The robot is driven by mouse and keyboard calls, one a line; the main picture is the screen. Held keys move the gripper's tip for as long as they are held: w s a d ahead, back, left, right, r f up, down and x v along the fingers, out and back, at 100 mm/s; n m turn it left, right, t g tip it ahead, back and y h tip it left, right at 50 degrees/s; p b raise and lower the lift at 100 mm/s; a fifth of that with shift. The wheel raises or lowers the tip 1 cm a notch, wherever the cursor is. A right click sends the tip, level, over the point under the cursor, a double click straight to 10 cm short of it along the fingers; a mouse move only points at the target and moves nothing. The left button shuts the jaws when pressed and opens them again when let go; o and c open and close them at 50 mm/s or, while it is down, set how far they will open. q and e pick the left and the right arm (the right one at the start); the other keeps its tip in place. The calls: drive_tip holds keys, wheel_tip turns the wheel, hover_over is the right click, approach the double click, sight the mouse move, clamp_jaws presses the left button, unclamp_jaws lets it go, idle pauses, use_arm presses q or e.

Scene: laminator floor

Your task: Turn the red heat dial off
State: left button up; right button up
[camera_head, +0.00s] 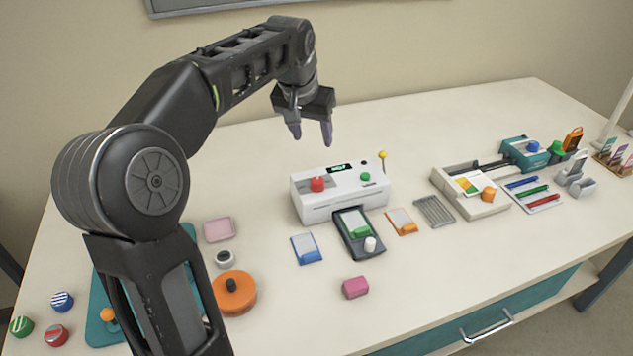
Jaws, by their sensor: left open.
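The red heat dial (317,184) sits on the front left of a white laminator (345,203) near the middle of the table. The laminator also has a small dark display (341,168) with green marks, a green knob (365,177) and a yellow-tipped lever (382,156) at its right. My left gripper (311,133) is open and empty. Its fingers point down, above and behind the laminator, apart from the dial. The dial's exact setting is too small to read. My right gripper is not in view.
A dark tray (353,240) with a green-and-white card stands at the laminator's front. Blue (306,249) and orange (401,222) cards lie either side. A pink block (355,287) and orange disc (233,292) lie in front. A paper trimmer (468,188) stands right.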

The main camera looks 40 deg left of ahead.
use_arm(q)
drive_tip(key=b, duration=0.7)
approach(317, 180)
drive_tip(key=f, duration=0.1)
drive_tip(key=shift+w, duration=0.2)
drive_tip(key=shift+r, duration=0.1)
drive_tip(key=x, duration=0.8)
drive_tip(key=shift+r, duration=0.1)
clamp_jaws()
